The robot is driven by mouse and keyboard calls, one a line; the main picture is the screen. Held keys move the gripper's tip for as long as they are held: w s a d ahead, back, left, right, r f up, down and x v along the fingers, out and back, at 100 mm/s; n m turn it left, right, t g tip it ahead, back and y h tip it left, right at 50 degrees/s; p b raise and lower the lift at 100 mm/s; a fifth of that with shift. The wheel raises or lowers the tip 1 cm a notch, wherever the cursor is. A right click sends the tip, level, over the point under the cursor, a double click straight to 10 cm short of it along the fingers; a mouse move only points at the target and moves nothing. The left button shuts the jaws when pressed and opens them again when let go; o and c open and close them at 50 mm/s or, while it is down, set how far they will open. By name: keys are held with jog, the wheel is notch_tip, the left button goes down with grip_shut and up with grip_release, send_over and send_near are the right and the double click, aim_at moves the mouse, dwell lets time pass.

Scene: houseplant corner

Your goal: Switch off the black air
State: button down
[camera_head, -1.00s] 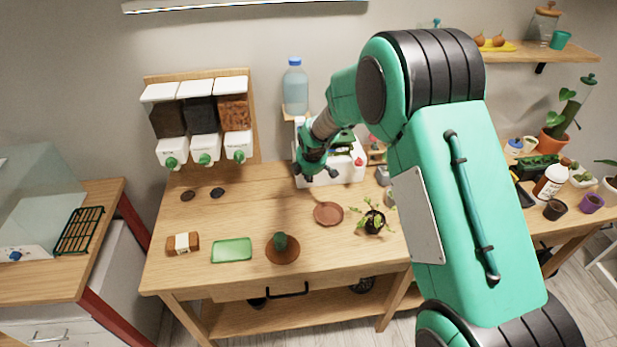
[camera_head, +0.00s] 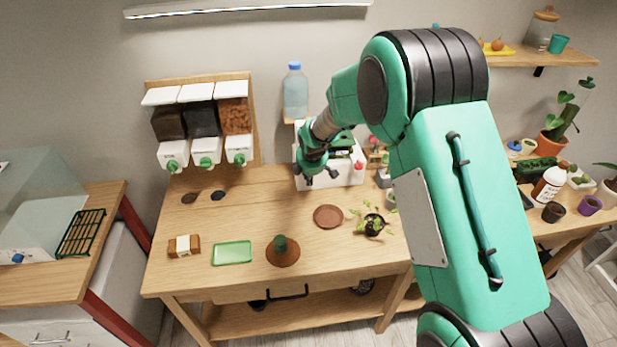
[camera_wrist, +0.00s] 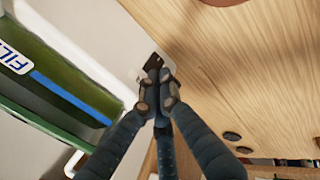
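My gripper (camera_head: 321,177) is at the front of a white box-like unit (camera_head: 349,174) near the back of the wooden table. In the wrist view my gripper (camera_wrist: 158,90) has its fingertips drawn together, with nothing visible between them. A small black part (camera_wrist: 152,61) with a pale mark shows just beyond the fingertips, by the edge of the white unit (camera_wrist: 118,32). I cannot tell whether the fingertips touch it. A green panel with a blue stripe and a partly cut-off "FIL" label (camera_wrist: 14,58) is on the left. I cannot identify a black air device with certainty.
Three dispensers (camera_head: 204,121) stand at the back left, and a water bottle (camera_head: 295,92) behind my gripper. A brown saucer (camera_head: 328,216), a small plant (camera_head: 372,224) and a green tray (camera_head: 232,253) are on the table.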

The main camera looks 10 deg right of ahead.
jog(key=s+p+v, duration=0.1)
jog(key=p+v, duration=0.1)
jog(key=v, duration=0.9)
jog(key=shift+p, duration=0.3)
jog(key=shift+s+r, duration=0.1)
jog(key=shift+r, duration=0.15)
